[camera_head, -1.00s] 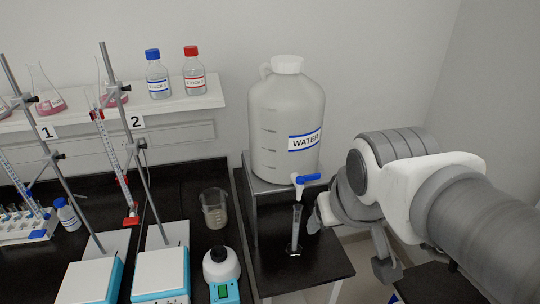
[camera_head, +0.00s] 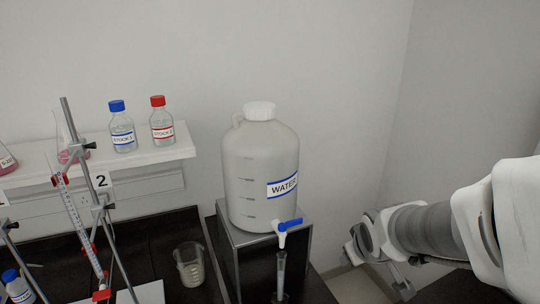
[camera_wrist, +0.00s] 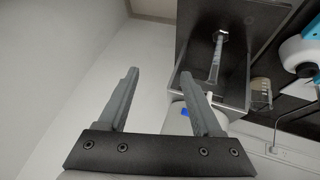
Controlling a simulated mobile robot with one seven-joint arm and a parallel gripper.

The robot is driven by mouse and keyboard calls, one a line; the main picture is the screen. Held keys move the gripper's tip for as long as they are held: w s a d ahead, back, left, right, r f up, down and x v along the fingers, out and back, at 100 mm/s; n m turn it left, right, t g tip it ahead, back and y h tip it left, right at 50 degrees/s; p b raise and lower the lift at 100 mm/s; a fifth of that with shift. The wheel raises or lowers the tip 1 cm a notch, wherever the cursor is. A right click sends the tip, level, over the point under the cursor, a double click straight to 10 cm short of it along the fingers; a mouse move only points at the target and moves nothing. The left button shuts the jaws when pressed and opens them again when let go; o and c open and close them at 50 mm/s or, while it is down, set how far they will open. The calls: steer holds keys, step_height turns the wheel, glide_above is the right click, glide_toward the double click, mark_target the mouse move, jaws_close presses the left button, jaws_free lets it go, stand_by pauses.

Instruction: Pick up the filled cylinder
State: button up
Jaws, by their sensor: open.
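The slim clear graduated cylinder (camera_head: 281,270) stands upright under the blue tap (camera_head: 289,225) of the water jug (camera_head: 260,170). Its base is cut off by the lower edge of the head view. The wrist view shows the cylinder (camera_wrist: 216,60) whole and upside down in the picture, on a dark surface. Its fill level is hard to make out. My gripper (camera_wrist: 160,73) is open and empty, with the cylinder outside its fingers, beyond the right one. In the head view my gripper sits right of the cylinder, apart from it.
The jug stands on a metal stand (camera_head: 232,250) behind the cylinder. A beaker (camera_head: 189,265) stands to the left on the black bench. Burette stands and a shelf with bottles (camera_head: 122,128) are farther left. Free floor and bare wall lie between the stand and my arm.

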steer(key=w+f+n+y, duration=0.2)
steer(key=w+f+n, duration=0.15)
steer(key=f, duration=0.85)
steer(key=m+t+y, duration=0.1)
steer(key=t+y, duration=0.4)
steer(key=y, duration=0.1)
glide_toward(282, 283)
steer(key=b+x, duration=0.4)
steer(key=b, duration=1.1)
steer(key=shift+w, duration=0.2)
